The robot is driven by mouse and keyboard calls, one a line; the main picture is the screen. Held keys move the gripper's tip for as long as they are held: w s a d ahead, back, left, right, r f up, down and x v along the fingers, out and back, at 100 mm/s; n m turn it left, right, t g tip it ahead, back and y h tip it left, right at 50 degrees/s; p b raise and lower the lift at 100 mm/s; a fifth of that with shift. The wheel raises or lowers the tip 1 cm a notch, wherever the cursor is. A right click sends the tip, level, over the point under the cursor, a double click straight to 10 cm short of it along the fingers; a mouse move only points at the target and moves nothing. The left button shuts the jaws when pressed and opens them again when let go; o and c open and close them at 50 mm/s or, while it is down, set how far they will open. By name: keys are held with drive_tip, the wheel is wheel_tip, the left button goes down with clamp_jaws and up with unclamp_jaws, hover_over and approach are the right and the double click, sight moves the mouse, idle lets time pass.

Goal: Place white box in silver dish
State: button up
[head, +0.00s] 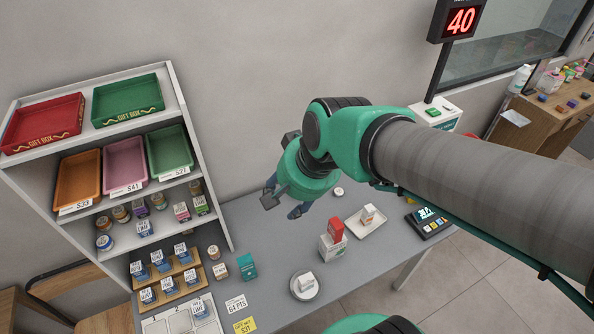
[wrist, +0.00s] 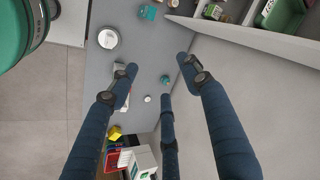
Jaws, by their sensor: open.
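A round silver dish (head: 304,295) stands on the grey counter near its front edge. A small white box (head: 306,281) lies tilted in it, within the rim. The dish also shows at the upper left of the wrist view (wrist: 101,45), with a whitish shape inside. My gripper (head: 283,206) is above the back of the counter, up and to the left of the dish in the head view, and apart from it. Its blue fingers are spread in the wrist view (wrist: 160,80), with nothing held between them.
A red box and white box stack (head: 332,242) and a white tray (head: 354,231) with a small white-orange box stand right of the dish. A teal box (head: 247,266) stands left of it. A shelf (head: 205,165) with coloured trays rises at left. A keypad (head: 428,225) sits at right.

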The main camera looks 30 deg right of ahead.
drive_tip(key=s+d+r+n+h, duration=0.1)
drive_tip(key=s+d+r+n, duration=0.1)
drive_tip(key=s+r+n, duration=0.3)
drive_tip(key=shift+s+d+r+t, duration=0.35)
drive_tip(key=shift+s+r+t, duration=0.05)
drive_tip(key=shift+s+r, duration=0.3)
wheel_tip(320, 180, down, 17)
drive_tip(key=b, duration=1.6)
drive_tip(key=shift+b, duration=0.4)
